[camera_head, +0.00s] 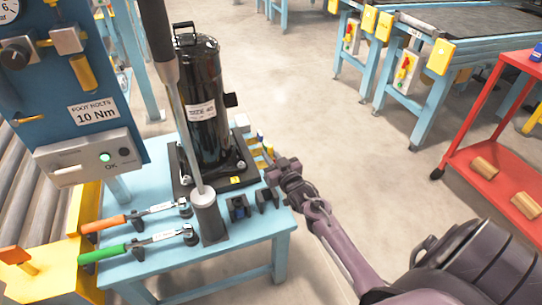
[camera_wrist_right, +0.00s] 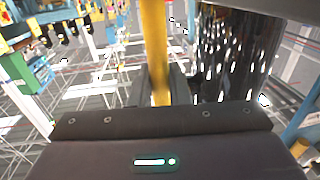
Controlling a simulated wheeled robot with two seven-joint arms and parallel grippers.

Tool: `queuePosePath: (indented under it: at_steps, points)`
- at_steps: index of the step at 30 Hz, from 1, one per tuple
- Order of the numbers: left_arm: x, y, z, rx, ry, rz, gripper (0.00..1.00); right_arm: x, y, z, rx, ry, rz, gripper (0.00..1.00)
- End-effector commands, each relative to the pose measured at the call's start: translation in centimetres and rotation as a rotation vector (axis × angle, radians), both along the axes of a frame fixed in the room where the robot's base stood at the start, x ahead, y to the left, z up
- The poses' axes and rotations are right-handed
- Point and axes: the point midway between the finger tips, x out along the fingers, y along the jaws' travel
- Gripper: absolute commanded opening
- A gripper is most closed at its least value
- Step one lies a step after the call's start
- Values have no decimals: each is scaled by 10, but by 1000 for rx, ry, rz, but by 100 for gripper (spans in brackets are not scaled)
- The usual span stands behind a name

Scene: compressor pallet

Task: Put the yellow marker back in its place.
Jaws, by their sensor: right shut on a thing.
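In the right wrist view the yellow marker (camera_wrist_right: 154,45) stands as a long yellow bar between the two dark fingers of my right gripper (camera_wrist_right: 158,88), which is shut on it. In the head view my right gripper (camera_head: 276,168) is at the right edge of the blue table, close beside the black compressor's base plate. Small yellow and blue parts (camera_head: 257,149) show just behind the gripper; I cannot tell which of them is the held marker. The marker's place is not clear to see. My left gripper is not in view.
The black compressor (camera_head: 200,95) stands upright on the blue table (camera_head: 262,228). A tall grey tool (camera_head: 180,95) rises from a dark holder. Orange-handled (camera_head: 104,224) and green-handled (camera_head: 104,252) wrenches lie at left. Two small black blocks (camera_head: 238,208) sit near the front.

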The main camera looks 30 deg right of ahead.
Motion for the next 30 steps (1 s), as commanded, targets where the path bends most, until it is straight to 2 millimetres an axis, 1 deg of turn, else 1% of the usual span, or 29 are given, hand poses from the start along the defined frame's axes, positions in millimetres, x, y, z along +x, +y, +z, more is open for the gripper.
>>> queuePosePath:
  at_steps: [30]
  points:
    - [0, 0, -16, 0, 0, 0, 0, 0, 0, -21, 0, -1, 0, 0]
